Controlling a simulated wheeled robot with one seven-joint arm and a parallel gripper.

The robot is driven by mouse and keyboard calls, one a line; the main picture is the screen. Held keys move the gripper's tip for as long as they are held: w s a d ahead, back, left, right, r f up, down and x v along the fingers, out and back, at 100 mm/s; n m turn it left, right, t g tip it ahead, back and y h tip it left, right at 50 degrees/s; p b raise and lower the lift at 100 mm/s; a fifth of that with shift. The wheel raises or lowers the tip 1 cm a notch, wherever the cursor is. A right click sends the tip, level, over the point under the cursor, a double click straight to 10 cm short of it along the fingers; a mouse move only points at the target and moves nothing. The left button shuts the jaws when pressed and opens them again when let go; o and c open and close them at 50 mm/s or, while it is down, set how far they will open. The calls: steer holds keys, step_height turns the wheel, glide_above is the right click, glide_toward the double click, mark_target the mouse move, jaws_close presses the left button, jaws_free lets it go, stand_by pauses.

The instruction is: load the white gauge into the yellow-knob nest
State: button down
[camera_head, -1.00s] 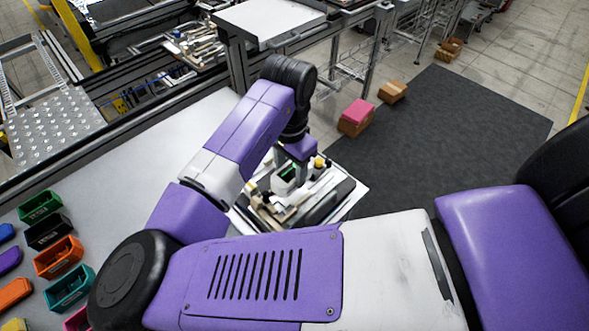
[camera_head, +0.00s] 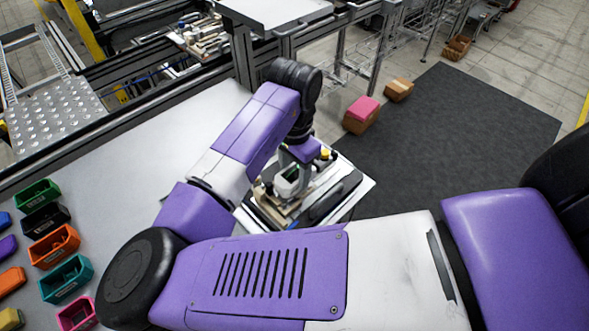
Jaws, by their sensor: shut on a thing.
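My gripper (camera_head: 291,177) hangs below my purple wrist at the far right end of the worktable, over a pallet of fixtures. It is shut on a small white block with a dark green face, which looks like the white gauge (camera_head: 287,184). The jaws themselves are small and partly hidden by my wrist. A yellow knob (camera_head: 325,154) shows just right of my wrist, at the far side of the pallet (camera_head: 352,181). The nest by that knob is mostly hidden, and I cannot tell whether the gauge touches any fixture.
Coloured bins, among them an orange bin (camera_head: 54,246), line the left of the pale worktable (camera_head: 135,160). Another pallet of fixtures (camera_head: 203,38) stands on the conveyor behind. Cardboard boxes (camera_head: 399,89) lie on the floor by a dark mat (camera_head: 455,130).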

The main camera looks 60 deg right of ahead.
steer(key=shift+f, duration=0.25)
steer(key=shift+f+b, duration=0.35)
steer(key=shift+b, duration=0.05)
steer(key=shift+f, duration=0.45)
steer(key=c, duration=0.6)
jaws_free()
steer(key=shift+r, duration=0.1)
step_height(320, 180, up, 8)
steer(key=shift+f+b, duration=0.15)
steer(key=shift+b, duration=0.3)
